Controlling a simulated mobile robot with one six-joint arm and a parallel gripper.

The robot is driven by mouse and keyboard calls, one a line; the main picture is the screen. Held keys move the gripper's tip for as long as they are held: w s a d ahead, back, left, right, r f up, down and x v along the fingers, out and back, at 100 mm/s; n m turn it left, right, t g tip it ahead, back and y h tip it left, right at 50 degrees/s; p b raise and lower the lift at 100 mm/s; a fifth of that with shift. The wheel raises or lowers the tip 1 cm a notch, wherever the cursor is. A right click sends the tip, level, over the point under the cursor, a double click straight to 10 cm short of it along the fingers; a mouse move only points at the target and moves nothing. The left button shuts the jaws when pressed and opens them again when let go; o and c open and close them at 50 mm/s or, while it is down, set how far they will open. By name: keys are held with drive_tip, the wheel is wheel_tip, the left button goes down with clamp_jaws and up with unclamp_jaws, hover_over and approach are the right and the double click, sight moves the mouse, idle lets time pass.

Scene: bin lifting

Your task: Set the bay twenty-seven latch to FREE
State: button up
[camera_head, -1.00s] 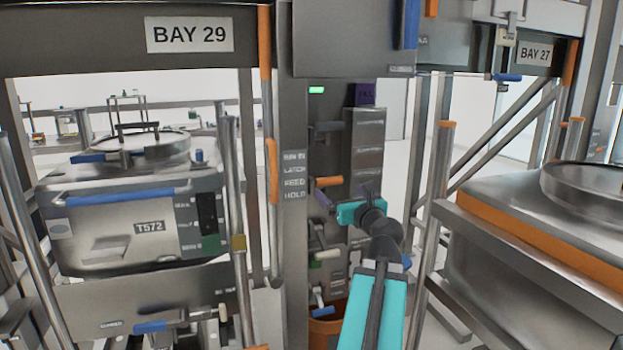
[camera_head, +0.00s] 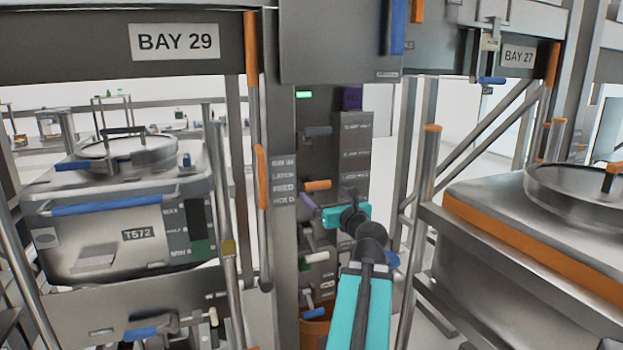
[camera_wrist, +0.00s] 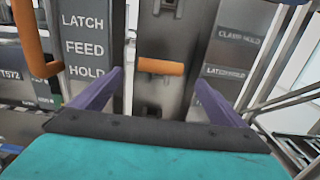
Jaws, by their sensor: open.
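The BAY 27 sign (camera_head: 518,55) hangs at upper right in the head view. A blue-ended handle (camera_head: 492,80) sits at its left. A central post carries a label plate (camera_head: 284,180) reading LATCH, FEED and HOLD; the plate also shows in the wrist view (camera_wrist: 84,48). An orange handle (camera_head: 317,185) sticks out of the panel beside this plate. In the wrist view the orange handle (camera_wrist: 160,66) lies ahead between my fingertips, apparently untouched. My gripper (camera_head: 326,199) is open and empty, its purple fingers spread in the wrist view (camera_wrist: 158,78). I cannot read any FREE mark or tell which handle is bay twenty-seven's latch.
A grey handle (camera_head: 318,131) sits above the orange one, a cream handle (camera_head: 314,257) below. A long orange grip (camera_head: 261,175) hangs left of the plate. Bin T572 (camera_head: 125,235) stands under the BAY 29 sign (camera_head: 174,42). A lidded bin (camera_head: 490,255) stands at right.

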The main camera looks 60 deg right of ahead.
drive_tip(key=shift+w+d+r+p, duration=0.15)
drive_tip(key=shift+w+d+p, duration=0.35)
drive_tip(key=shift+p, duration=2.5)
drive_tip(key=p, duration=0.4)
drive_tip(key=shift+w+d, duration=0.1)
drive_tip(key=shift+w, duration=0.15)
drive_tip(key=shift+f+p+x, duration=0.15)
drive_tip(key=shift+p+x, duration=0.4)
drive_tip(key=shift+x, duration=2.25)
drive_tip(key=shift+f+p+x, duration=0.1)
drive_tip(key=shift+p+x, duration=0.45)
drive_tip(key=shift+x, duration=2.2)
drive_tip(key=shift+d, duration=0.1)
drive_tip(key=c, duration=1)
drive_tip(key=shift+s+d+r, duration=0.1)
drive_tip(key=shift+s, duration=0.05)
drive_tip(key=shift+c, duration=1)
drive_tip(key=shift+f+b, duration=0.25)
drive_tip(key=shift+b, duration=0.15)
